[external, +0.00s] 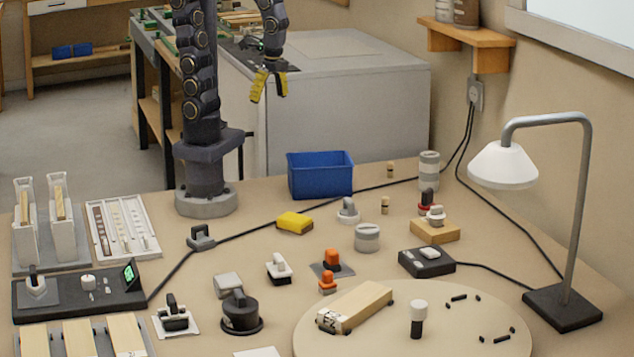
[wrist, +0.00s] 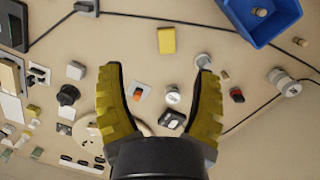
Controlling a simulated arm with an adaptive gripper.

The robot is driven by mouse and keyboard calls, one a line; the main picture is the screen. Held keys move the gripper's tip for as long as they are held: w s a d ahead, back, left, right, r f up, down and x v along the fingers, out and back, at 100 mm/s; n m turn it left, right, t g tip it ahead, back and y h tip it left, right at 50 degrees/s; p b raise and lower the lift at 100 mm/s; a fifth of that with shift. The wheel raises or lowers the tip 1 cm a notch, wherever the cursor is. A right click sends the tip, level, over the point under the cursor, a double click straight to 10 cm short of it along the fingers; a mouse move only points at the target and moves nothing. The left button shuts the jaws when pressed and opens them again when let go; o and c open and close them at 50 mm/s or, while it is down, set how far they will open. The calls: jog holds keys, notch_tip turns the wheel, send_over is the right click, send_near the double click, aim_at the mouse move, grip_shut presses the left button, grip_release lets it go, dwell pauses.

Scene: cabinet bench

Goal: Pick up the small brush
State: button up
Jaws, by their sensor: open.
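I cannot make out for certain which object is the small brush. One candidate is an upright piece with a white top and black lower part (external: 418,318) on the round tan board (external: 465,300). Another is a pale wooden block with a black-and-white end (external: 355,306), lying on the same board. My gripper (external: 270,88) hangs high over the far side of the bench, with yellow fingers apart and nothing between them. In the wrist view my gripper (wrist: 157,72) is open above the bench, and its fingers and body hide part of the board.
A blue bin (external: 320,176) and a yellow block (external: 294,223) stand near my arm's base. A white-shaded lamp (external: 505,165) rises at the right. Knobs, switches and black cables crowd the middle. A black control box (external: 78,296) lies at the left.

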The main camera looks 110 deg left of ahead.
jog(key=w+d+f+m, duration=0.1)
jog(key=w+d+m, duration=0.15)
jog(key=w, duration=0.35)
jog(key=w+d+f+m, duration=0.2)
jog(key=w+m, duration=0.1)
jog(key=w, duration=0.2)
jog(key=m+t, duration=0.2)
jog(key=m, duration=1.4)
send_over(328, 272)
jog(key=f, duration=1.9)
jog(key=shift+s+a+f, duration=0.15)
jog(key=shift+s+a, duration=0.1)
jog(key=shift+a, duration=0.05)
jog(key=shift+d+f+m, duration=0.2)
jog(key=shift+f+m, duration=0.05)
notch_tip(328, 272, down, 8)
jog(key=shift+w+d+r, duration=0.15)
jog(key=shift+c, duration=0.3)
jog(key=c, duration=0.9)
